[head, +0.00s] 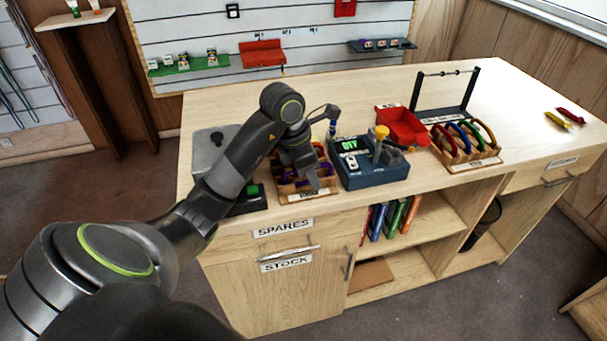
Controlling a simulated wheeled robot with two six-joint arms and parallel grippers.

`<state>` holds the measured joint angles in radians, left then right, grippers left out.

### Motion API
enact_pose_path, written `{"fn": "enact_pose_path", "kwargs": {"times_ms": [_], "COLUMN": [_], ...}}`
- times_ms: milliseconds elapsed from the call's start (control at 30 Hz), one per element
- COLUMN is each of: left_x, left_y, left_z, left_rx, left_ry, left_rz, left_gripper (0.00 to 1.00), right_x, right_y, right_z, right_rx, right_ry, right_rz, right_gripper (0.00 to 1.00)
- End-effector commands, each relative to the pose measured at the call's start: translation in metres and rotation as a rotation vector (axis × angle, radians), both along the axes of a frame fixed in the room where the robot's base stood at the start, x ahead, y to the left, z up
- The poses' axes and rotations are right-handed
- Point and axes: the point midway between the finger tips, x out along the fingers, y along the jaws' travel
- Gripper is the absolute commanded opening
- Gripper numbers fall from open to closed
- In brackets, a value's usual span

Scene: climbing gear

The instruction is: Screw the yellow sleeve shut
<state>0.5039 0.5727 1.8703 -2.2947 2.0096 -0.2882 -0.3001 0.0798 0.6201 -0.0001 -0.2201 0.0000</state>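I cannot make out a yellow sleeve for certain. A yellow cap (381,132) tops an upright post on a blue box (373,178) whose display reads OFF. My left gripper (313,182) points down over a small wooden tray (291,190) holding purple items, just left of the blue box. Its fingers are small and partly merge with the tray behind, so their opening is unclear. A wooden rack (473,161) to the right holds several coloured carabiners, including red, green and blue ones. My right gripper is not in view.
A red open bin (402,126) stands behind the blue box. A dark frame with a crossbar (443,96) stands at the back. A yellow item (557,120) and a red item (571,115) lie at the far right. The right part of the counter (525,125) is mostly clear.

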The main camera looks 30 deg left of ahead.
Motion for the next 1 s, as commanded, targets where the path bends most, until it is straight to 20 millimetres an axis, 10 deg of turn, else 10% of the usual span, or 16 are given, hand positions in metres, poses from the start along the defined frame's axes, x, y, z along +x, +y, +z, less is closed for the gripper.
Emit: {"fn": "enact_pose_path", "kwargs": {"times_ms": [1000], "left_x": [0.0], "left_y": [0.0], "left_z": [0.027], "left_rx": [0.0], "left_ry": [-0.001], "left_rz": [-0.001], "left_gripper": [0.4], "right_x": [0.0], "right_y": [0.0], "right_z": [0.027], "right_rx": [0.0], "right_ry": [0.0], "right_rz": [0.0], "right_gripper": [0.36]}}
